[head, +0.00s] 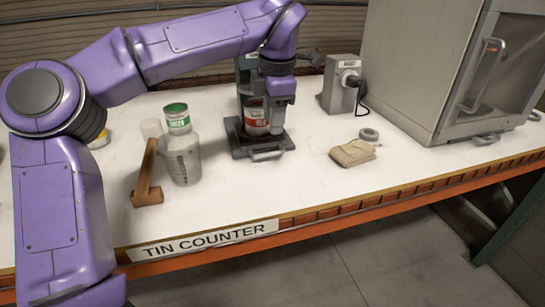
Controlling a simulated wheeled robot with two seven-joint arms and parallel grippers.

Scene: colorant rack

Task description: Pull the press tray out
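The press tray (240,149) is a dark grey, flat tray at the foot of the press (243,70), with a bar handle (267,155) on its front edge. A tin with a red and white label (256,122) stands on the tray. My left gripper (277,130) points down over the tray's right part, beside the tin and behind the handle in the picture. It hides part of the press and the tin's right side. I cannot tell whether its fingers are open or touch anything. My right gripper is not in view.
A grey box (341,88), a folded tan cloth (353,153) and a big grey cabinet (415,60) are at right. The counter (235,195) in front is clear.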

